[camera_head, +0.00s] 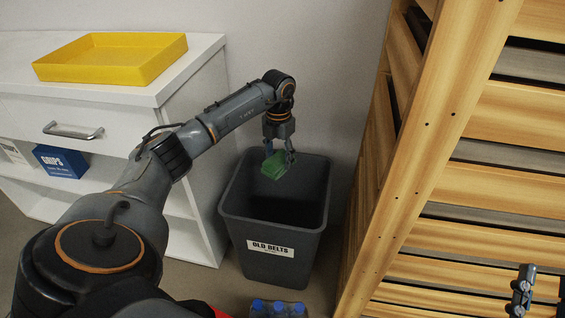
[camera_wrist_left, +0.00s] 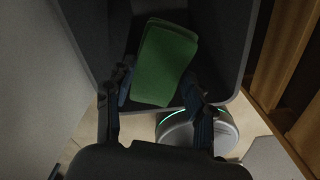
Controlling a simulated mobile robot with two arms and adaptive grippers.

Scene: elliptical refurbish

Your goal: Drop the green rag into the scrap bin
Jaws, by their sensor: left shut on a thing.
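The green rag (camera_head: 275,165) looks like a folded cloth. My left gripper (camera_head: 278,155) is shut on it and holds it over the mouth of a dark grey bin (camera_head: 270,232). The bin's front label reads "OLD BELTS". In the left wrist view the rag (camera_wrist_left: 165,62) sits between the two fingers of my left gripper (camera_wrist_left: 158,88), with the dark inside of the bin (camera_wrist_left: 222,45) behind it. The bin's floor is hidden in the head view. My right gripper (camera_head: 540,292) is partly in view at the lower right edge, its fingers apart and empty.
A white cabinet (camera_head: 120,110) with a yellow tray (camera_head: 110,58) on top and a blue "GRIPS" box (camera_head: 60,161) on a shelf stands left of the bin. A wooden slatted rack (camera_head: 430,150) stands close on the right. Blue-capped bottles (camera_head: 277,308) are in front of the bin.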

